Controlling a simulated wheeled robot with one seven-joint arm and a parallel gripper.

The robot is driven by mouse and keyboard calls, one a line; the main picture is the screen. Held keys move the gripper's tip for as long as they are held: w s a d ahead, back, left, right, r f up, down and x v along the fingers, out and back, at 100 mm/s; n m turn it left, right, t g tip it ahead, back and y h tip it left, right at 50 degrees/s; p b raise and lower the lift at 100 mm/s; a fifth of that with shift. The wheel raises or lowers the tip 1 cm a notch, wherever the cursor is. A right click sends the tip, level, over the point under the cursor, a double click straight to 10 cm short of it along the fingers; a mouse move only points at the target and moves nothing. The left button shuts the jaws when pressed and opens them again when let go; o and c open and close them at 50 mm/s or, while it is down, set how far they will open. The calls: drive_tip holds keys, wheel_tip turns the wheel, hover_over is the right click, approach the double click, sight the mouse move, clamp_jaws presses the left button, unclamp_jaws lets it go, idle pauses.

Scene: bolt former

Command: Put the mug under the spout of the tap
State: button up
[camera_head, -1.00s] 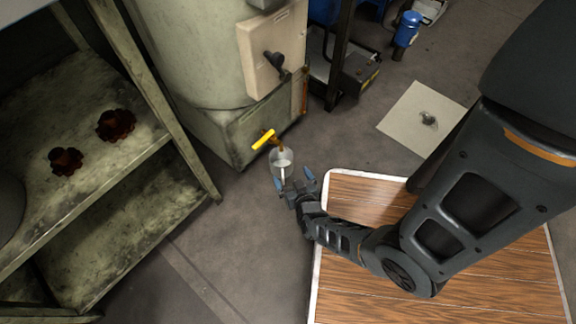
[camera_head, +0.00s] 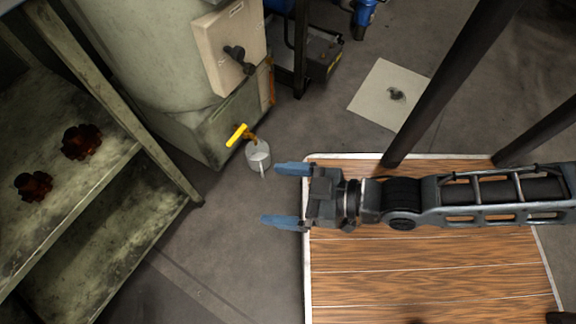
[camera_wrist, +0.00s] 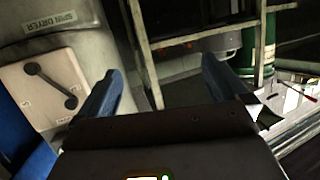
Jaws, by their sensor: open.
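A clear glass-like mug (camera_head: 258,157) stands upright below the tap (camera_head: 239,135), which has a yellow lever and sits low on the grey-green machine. The mug's handle faces the lower right. From above, the mug appears beneath or very near the spout; exact alignment I cannot tell. My gripper (camera_head: 282,195) is open and empty, to the right of and below the mug in the head view, apart from it. Its blue fingers also show in the wrist view (camera_wrist: 160,90), with nothing between them. The mug and tap are not in the wrist view.
A metal shelf (camera_head: 120,165) with two rusty flower-shaped parts (camera_head: 82,142) stands at left. A wooden table top (camera_head: 430,265) lies under my arm. The wrist view shows the spin dryer panel (camera_wrist: 50,85) and a green cylinder (camera_wrist: 258,45). Floor between shelf and table is clear.

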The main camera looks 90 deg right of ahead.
wheel_tip(320, 180, up, 13)
drive_tip(key=a+n+y, duration=0.2)
drive_tip(key=shift+s+n+y, duration=0.4)
drive_tip(key=shift+s, duration=0.05)
drive_tip(key=shift+c, duration=0.5)
